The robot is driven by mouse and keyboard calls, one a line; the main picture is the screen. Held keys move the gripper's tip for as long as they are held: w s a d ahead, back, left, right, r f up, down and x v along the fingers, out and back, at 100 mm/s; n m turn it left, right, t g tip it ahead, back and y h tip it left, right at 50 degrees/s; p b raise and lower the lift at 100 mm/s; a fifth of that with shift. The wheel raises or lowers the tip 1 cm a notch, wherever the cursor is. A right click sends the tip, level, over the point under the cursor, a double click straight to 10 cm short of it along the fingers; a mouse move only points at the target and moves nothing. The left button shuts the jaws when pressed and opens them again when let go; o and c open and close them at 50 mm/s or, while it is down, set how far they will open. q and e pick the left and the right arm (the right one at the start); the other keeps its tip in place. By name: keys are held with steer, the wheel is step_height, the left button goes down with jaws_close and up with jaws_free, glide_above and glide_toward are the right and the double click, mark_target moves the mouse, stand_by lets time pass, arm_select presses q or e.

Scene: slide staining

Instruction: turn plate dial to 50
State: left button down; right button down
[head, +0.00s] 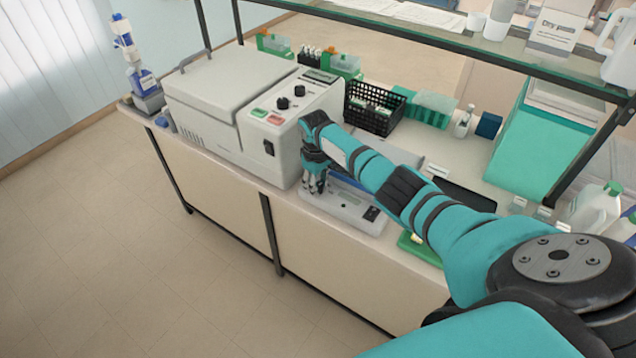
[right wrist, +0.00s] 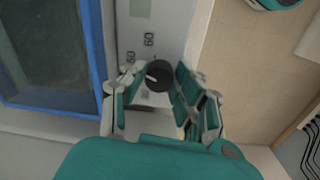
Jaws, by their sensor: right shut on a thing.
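The plate dial (right wrist: 158,76) is a small round black knob with a white pointer mark, on the plate's light front panel. In the right wrist view the mark lies on the knob's left side. A printed "60" (right wrist: 149,40) stands near it; the other numbers are too blurred to read surely. My right gripper (right wrist: 150,92) has its fingers on both sides of the dial and is shut on it. In the head view my right gripper (head: 315,183) is at the left end of the plate unit (head: 345,207) and hides the dial. My left gripper is not in view.
A large white centrifuge-like machine (head: 225,85) stands just left of my right gripper. Behind are a black basket (head: 372,110) and green racks. A glass shelf (head: 420,38) runs above the bench. Open floor (head: 130,250) lies in front.

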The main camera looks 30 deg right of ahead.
stand_by(0.4)
steer(key=c, duration=1)
jaws_free()
steer(key=r, duration=1.2)
steer(key=shift+a, duration=0.3)
